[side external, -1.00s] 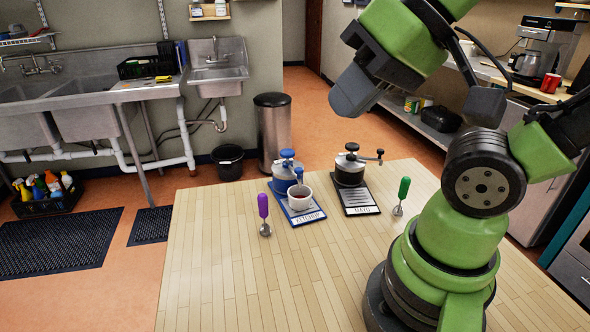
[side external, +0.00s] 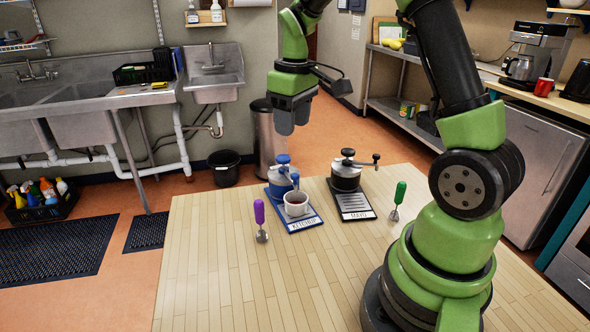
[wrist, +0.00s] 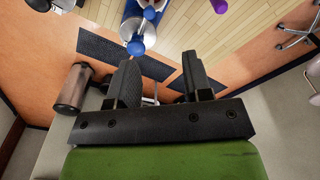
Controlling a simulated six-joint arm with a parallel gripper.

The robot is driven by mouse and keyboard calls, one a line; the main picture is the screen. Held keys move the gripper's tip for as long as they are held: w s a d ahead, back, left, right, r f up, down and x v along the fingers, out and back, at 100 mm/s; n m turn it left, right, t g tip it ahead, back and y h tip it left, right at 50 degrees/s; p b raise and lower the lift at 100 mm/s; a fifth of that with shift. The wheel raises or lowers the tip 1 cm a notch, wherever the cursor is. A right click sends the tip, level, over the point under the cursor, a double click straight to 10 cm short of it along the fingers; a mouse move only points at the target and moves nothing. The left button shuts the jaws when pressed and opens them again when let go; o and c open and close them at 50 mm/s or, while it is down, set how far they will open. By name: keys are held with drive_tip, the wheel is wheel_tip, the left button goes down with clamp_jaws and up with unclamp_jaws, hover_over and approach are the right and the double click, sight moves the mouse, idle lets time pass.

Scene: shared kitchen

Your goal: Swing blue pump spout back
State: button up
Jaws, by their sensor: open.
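The blue-topped pump (side external: 280,182) stands on a blue mat labelled ketchup (side external: 304,222) on the wooden table. Its blue spout tip (side external: 295,179) points over a white cup (side external: 296,204) with dark contents. My gripper (side external: 290,122) is open and empty, above and behind the pump, apart from it. In the wrist view the pump's blue knob (wrist: 136,48) and silver lid show at the top, beyond the fingers of my gripper (wrist: 164,72); a blue spout part (wrist: 149,13) is near the upper edge. The cup is not clear there.
A dark-topped pump (side external: 346,176) with a side handle stands on a black mat (side external: 354,205) to the right. A purple-handled whisk (side external: 260,220) is left of the cup and a green-handled one (side external: 397,200) at right. The front table is clear. A trash can (side external: 268,140) stands behind.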

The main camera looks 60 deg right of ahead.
sight(295, 174)
drive_tip(key=shift+g, duration=0.3)
drive_tip(key=f, duration=0.4)
drive_tip(key=d+f, duration=0.1)
drive_tip(key=f, duration=0.7)
drive_tip(key=shift+w+d+f, duration=0.1)
drive_tip(key=shift+w+d, duration=0.1)
drive_tip(key=shift+d, duration=0.1)
clamp_jaws()
